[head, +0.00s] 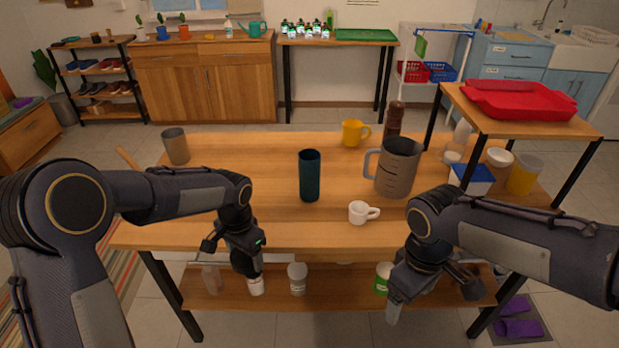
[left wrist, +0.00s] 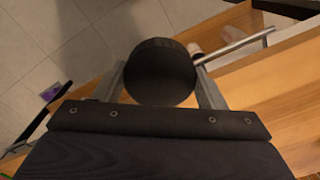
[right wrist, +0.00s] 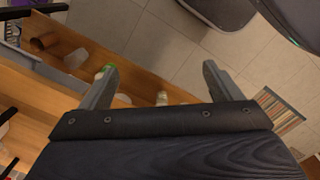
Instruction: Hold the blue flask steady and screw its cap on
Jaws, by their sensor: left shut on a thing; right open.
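The blue flask (head: 310,178), a tall dark teal cylinder, stands upright near the middle of the wooden table. No cap shows on its top. My left gripper (head: 246,262) is in front of the table's near edge, left of the flask and apart from it. In the left wrist view its fingers are closed on a round black cap (left wrist: 160,72), seen flat between them. My right gripper (right wrist: 160,80) is open and empty. In the head view it hangs low in front of the table at the right (head: 397,300), apart from the flask.
A white cup (head: 360,212) and a large grey jug (head: 398,168) stand right of the flask. A yellow mug (head: 353,132) is behind it, and a grey tumbler (head: 176,146) is at back left. The table (head: 270,225) is clear around the flask's left side. A lower shelf (head: 330,297) holds several containers.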

